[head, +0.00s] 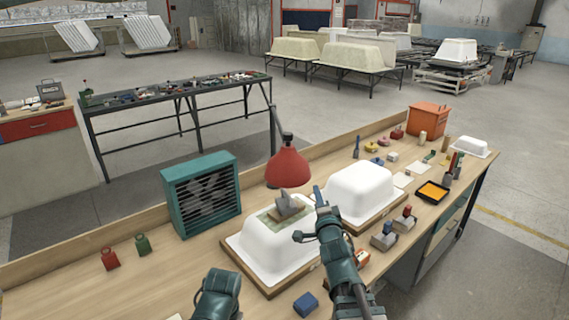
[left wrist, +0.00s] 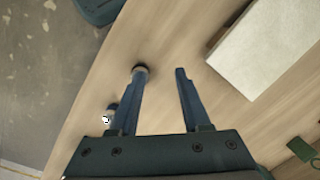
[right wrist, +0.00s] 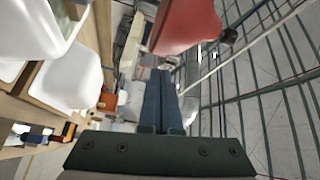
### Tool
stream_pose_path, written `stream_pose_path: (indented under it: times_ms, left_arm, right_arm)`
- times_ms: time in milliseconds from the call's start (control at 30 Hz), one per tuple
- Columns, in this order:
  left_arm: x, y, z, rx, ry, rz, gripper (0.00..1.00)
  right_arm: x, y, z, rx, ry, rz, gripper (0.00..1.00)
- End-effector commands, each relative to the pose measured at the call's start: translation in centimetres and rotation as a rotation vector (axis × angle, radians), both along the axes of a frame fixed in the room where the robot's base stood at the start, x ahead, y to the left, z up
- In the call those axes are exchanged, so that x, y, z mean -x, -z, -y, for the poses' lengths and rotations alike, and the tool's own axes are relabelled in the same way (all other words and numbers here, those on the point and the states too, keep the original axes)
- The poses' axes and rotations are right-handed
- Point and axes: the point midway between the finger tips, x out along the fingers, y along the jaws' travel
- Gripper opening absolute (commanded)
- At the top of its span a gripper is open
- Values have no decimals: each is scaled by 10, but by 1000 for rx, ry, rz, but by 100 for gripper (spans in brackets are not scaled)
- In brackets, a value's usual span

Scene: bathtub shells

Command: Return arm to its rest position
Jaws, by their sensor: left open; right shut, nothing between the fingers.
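My right gripper (head: 319,194) points up and away between the two white tub shells, just right of the red lamp (head: 288,166). In the right wrist view its fingers (right wrist: 160,73) are shut together with nothing between them, just below the red lamp shade (right wrist: 187,24). My left arm shows at the bottom of the head view (head: 219,292); its fingers cannot be made out there. In the left wrist view the left gripper (left wrist: 160,72) is open and empty over bare wood.
A white tub shell (head: 265,255) with a grey tool (head: 287,206) on a patch stands left of a second shell (head: 360,190). A teal fan (head: 201,193) stands at the back left. Small blocks lie at the front right. The bench's left front is mostly clear.

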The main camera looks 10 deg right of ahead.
Motion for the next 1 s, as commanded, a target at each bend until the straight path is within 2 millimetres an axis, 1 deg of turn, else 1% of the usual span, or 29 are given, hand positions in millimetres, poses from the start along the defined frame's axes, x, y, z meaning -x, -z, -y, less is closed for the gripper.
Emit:
stream_pose_path:
  times_ms: [67,133,167,267,300,367,400,467,500,567,600,667,700,800,900,1000]
  left_arm:
    - [0,0,0,0,0,0,47]
    - [0,0,0,0,0,0,47]
    - [0,0,0,0,0,0,47]
    - [0,0,0,0,0,0,47]
    - [0,0,0,0,0,0,47]
    - [0,0,0,0,0,0,47]
    - [0,0,0,0,0,0,47]
    - [0,0,0,0,0,0,47]
    - [0,0,0,0,0,0,47]
    - [0,0,0,0,0,0,47]
    - [0,0,0,0,0,0,47]
    - [0,0,0,0,0,0,47]
    - [0,0,0,0,0,0,47]
    - [0,0,0,0,0,0,47]
    - [0,0,0,0,0,0,47]
    - [0,0,0,0,0,0,47]
  right_arm:
    - [0,8,-5,28,5,-40,0]
    - [0,25,-14,87,10,-123,0]
    - [1,35,-19,125,11,-173,0]
    - [10,79,-43,290,-16,-388,0]
    - [18,97,-54,366,-43,-482,0]
    - [32,124,-71,483,-101,-621,0]
    - [45,141,-82,561,-150,-711,0]
    - [66,165,-99,682,-242,-841,0]
    - [82,179,-110,761,-314,-923,0]
    - [109,198,-126,877,-438,-1036,0]
    - [128,208,-135,952,-527,-1103,0]
    - [156,219,-147,1052,-666,-1188,0]
    - [174,225,-155,1111,-756,-1234,0]
    - [212,233,-167,1228,-965,-1319,0]
    - [240,235,-174,1300,-1125,-1364,0]
    - [255,236,-178,1340,-1221,-1385,0]
